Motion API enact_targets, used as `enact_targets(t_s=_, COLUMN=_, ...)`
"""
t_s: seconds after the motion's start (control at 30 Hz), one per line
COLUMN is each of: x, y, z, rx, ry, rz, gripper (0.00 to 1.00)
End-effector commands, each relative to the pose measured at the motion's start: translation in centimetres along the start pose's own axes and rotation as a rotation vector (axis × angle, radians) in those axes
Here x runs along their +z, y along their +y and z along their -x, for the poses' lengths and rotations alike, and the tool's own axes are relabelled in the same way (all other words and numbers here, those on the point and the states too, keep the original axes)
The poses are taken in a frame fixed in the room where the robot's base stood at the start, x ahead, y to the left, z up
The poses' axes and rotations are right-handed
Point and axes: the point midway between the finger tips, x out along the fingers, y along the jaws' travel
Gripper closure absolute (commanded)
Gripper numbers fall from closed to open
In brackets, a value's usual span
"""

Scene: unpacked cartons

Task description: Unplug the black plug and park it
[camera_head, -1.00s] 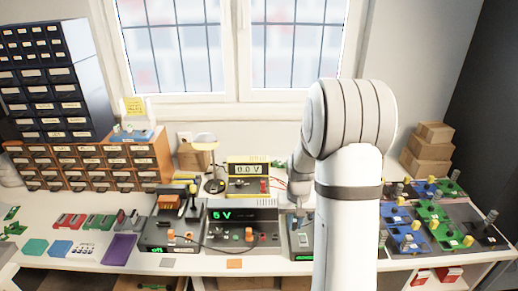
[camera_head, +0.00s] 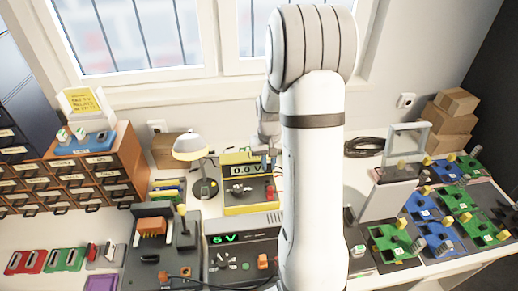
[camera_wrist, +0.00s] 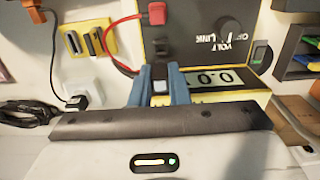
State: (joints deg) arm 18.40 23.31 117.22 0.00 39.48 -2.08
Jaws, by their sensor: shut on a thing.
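My gripper (camera_wrist: 160,86) has blue fingers and is shut on a small dark piece with a pale face, which seems to be the black plug (camera_wrist: 160,72). Fingers hide most of it. In the head view, my gripper (camera_head: 268,156) is up beside the yellow meter (camera_head: 246,184), in front of its display. The meter is upside down in the wrist view. A red plug (camera_wrist: 154,13) with a red cable sits on its face. A yellow holder (camera_wrist: 108,44) with dark slots stands left of the meter in the wrist view.
A black mains plug (camera_wrist: 77,98) sits in a white wall outlet (camera_wrist: 91,88), its cord running up in the picture. A coiled black cable (camera_wrist: 25,113) lies nearby. A lamp (camera_head: 190,147) stands left of the meter; the 5 V supply (camera_head: 236,255) is in front. My arm covers the bench's middle.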

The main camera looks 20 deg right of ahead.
Motion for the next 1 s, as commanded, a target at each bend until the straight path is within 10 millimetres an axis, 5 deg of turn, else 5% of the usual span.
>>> enact_targets(t_s=1.0, x=0.0, y=-0.1, z=-5.7, rx=0.000, ry=-0.001, rz=0.002, gripper=1.00)
